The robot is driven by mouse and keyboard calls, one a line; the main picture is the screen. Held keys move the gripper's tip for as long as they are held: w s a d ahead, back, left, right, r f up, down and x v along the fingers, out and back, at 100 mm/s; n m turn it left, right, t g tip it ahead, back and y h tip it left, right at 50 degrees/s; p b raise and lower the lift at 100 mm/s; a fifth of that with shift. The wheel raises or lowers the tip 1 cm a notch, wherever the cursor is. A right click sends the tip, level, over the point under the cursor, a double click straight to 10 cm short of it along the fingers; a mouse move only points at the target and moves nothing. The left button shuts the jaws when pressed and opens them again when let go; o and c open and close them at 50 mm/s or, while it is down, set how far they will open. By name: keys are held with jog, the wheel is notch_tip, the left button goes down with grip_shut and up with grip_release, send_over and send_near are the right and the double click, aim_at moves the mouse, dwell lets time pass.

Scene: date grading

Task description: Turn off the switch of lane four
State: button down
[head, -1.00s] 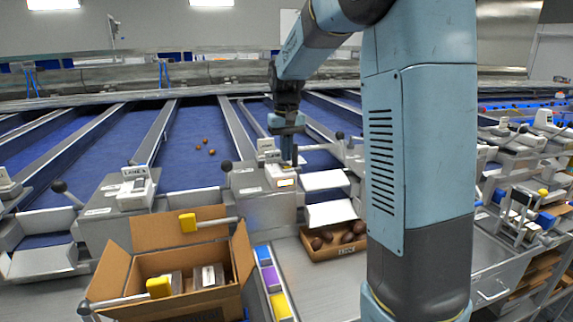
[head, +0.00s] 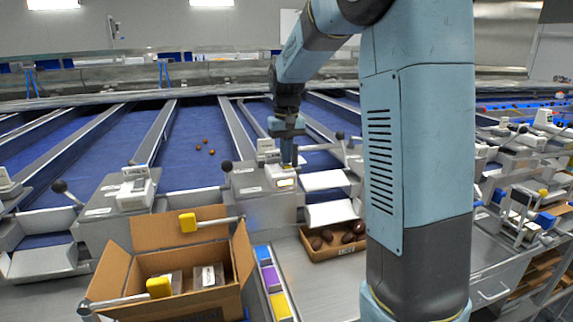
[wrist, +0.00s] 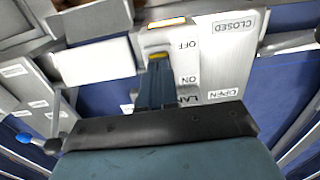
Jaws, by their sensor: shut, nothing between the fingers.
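A white switch box (head: 282,177) stands on the grey housing at the lane end in the middle of the head view. In the wrist view its panel (wrist: 190,68) reads OFF and ON, with a partly hidden label beginning "LA"; the lane number is covered. An orange lit strip (wrist: 167,22) glows at the OFF end. My gripper (head: 288,164) is over this box, pointing down, shut and empty. In the wrist view the closed fingertips (wrist: 158,57) lie over the panel between OFF and ON. They hide the switch lever, and I cannot tell whether they touch it.
A lever knob (head: 226,166) stands just left of the box. The wrist view shows CLOSED (wrist: 234,27) and OPEN labels beside the panel. An open cardboard box (head: 190,262) and a tray of dates (head: 345,251) are in front. Another switch box (head: 134,190) is to the left.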

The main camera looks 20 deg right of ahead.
jog(key=shift+f, duration=0.55)
dwell(0.4)
jog(key=shift+r, duration=3.55)
jog(key=shift+s, duration=0.1)
jog(key=shift+s+r, duration=0.15)
jog(key=shift+s, duration=0.15)
jog(key=s+f+t, duration=0.1)
jog(key=s+t, duration=0.4)
jog(key=s, duration=2.4)
jog(key=shift+d+f+t, duration=0.2)
jog(key=shift+t, duration=0.1)
